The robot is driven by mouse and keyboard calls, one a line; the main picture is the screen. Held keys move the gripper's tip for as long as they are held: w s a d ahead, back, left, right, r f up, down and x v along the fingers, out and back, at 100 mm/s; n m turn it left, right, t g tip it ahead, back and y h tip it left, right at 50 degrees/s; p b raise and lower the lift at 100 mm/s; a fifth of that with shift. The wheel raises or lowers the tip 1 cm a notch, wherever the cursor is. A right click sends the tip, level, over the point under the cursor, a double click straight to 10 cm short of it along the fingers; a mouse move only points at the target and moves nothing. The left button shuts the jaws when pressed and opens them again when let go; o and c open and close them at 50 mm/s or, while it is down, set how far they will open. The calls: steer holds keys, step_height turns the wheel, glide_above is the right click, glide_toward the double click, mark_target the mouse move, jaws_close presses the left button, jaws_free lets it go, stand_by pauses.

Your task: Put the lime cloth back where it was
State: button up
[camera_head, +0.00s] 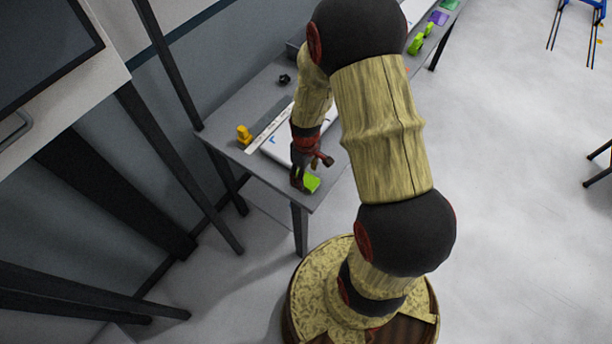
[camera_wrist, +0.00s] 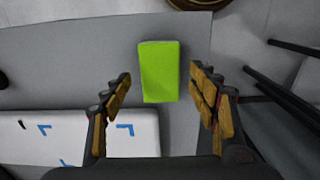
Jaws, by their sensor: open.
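The lime cloth (camera_wrist: 159,70) is a flat bright green rectangle lying on the grey table near its edge. It also shows in the head view (camera_head: 312,182) at the table's near corner, partly hidden by my gripper. My gripper (camera_head: 313,175) is above the table by the cloth. In the wrist view my gripper (camera_wrist: 160,92) is open, with one finger on each side of the cloth and a gap on both sides. Nothing is held between the fingers.
A white panel with blue marks (camera_wrist: 132,130) lies on the table beside the cloth. The grey table (camera_head: 222,136) also bears a yellow object (camera_head: 244,134), a white ruler-like strip (camera_head: 268,128) and a small black item (camera_head: 284,79). Green and purple items (camera_head: 438,18) lie farther back.

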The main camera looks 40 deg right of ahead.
step_height(320, 180, up, 11)
steer(key=p, duration=0.1)
step_height(320, 180, up, 14)
steer(key=r+m+t, duration=0.1)
steer(key=t, duration=0.1)
glide_above(306, 179)
steer(key=s+a, duration=0.1)
steer(key=a, duration=0.4)
steer(key=s+a+r+m+t, duration=0.3)
steer(key=s+a+r, duration=0.4)
steer(key=s+r, duration=0.4)
step_height(306, 179, up, 2)
steer(key=shift+s+t, duration=0.15)
steer(key=shift+t, duration=0.15)
